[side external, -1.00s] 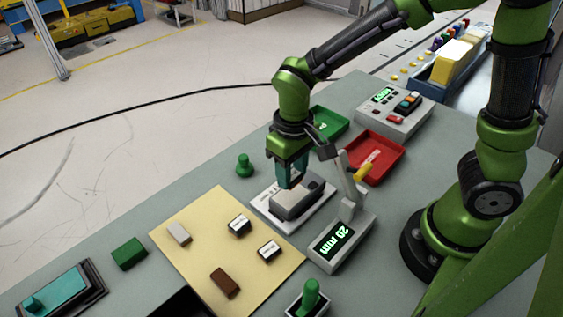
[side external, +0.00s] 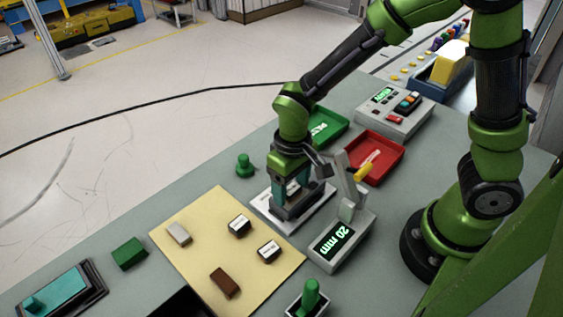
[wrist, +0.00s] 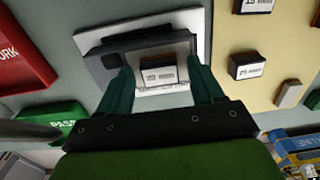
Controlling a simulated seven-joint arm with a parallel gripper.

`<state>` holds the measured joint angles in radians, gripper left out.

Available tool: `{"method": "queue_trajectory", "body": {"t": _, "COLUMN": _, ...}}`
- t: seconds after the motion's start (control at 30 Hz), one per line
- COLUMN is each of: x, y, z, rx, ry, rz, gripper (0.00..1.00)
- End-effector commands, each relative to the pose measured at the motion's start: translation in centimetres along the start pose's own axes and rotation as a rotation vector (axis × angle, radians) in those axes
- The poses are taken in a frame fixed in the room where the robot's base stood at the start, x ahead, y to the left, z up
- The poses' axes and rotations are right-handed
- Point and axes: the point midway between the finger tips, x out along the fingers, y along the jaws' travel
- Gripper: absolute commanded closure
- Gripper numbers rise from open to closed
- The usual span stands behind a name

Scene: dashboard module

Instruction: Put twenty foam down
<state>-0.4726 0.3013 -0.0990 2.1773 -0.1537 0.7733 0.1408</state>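My gripper (wrist: 161,78) has two teal fingers and points down over the gauge's pad. In the wrist view a small block with a white label (wrist: 160,76) sits between the fingertips, with a narrow gap on each side. Its label is too small to read. The fingers look open around it. The side view shows my gripper (side external: 290,200) low over the grey seat on the white plate (side external: 322,205); the block is hidden there. The gauge display (side external: 332,241) reads 20 mm, and its lever stands tilted beside my gripper.
A tan mat (side external: 195,258) holds two labelled blocks (side external: 239,225), a grey block (side external: 179,234) and a brown block (side external: 225,283). A green PASS tray (side external: 322,131) and a red tray (side external: 392,157) stand behind. A green block (side external: 129,253) lies left of the mat.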

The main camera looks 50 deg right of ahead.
Motion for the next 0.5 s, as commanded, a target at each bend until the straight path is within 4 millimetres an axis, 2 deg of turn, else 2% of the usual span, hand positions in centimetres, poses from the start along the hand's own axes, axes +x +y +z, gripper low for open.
{"method": "queue_trajectory", "body": {"t": 0.27, "x": -0.6, "y": 0.0, "z": -0.1, "rx": 0.0, "ry": 0.003, "rz": -0.001, "gripper": 0.34}}
{"method": "queue_trajectory", "body": {"t": 0.37, "x": -2.0, "y": -0.1, "z": -0.1, "rx": 0.0, "ry": 0.005, "rz": -0.003, "gripper": 0.34}}
{"method": "queue_trajectory", "body": {"t": 0.5, "x": -5.0, "y": -0.1, "z": -0.2, "rx": -0.001, "ry": 0.008, "rz": -0.004, "gripper": 0.34}}
